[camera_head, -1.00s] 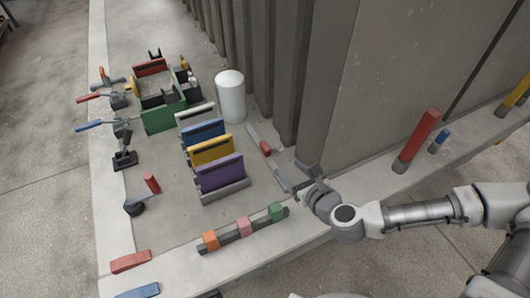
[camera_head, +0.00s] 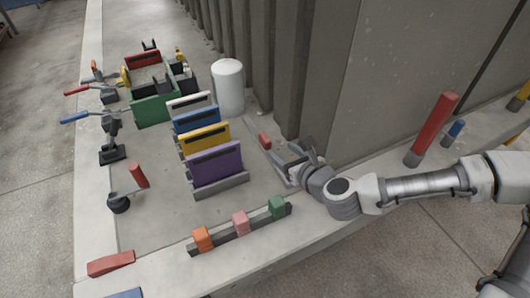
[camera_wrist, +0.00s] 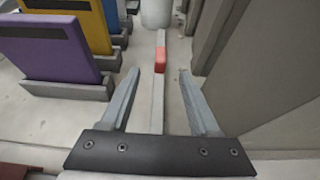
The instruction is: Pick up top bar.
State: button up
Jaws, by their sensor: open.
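The top bar is most likely the long thin grey bar (camera_head: 252,128) with a red block (camera_head: 264,141) on it, lying along the slab near the ribbed wall. In the wrist view the bar (camera_wrist: 157,115) runs lengthwise between my two fingers, with its red block (camera_wrist: 160,60) just beyond the fingertips. My gripper (camera_head: 291,160) is open, with one finger on each side of the bar and a gap to it on both sides; it also shows in the wrist view (camera_wrist: 159,72). Its exact height over the bar is hard to tell. The bar's near end is hidden by my gripper.
A rack of purple (camera_head: 215,165), yellow, blue and white panels stands left of the bar. A white cylinder (camera_head: 228,88) stands near its far end. The grey wall (camera_head: 400,70) is close on the right. A strip with orange, pink and green blocks (camera_head: 240,223) lies in front.

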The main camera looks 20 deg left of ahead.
aim_at(266, 138)
jog(key=b+x, duration=0.2)
jog(key=x, duration=0.5)
jog(key=shift+f, duration=0.1)
jog(key=shift+b+x, duration=0.75)
jog(key=shift+x, duration=1.9)
jog(key=shift+d, duration=0.15)
grip_shut()
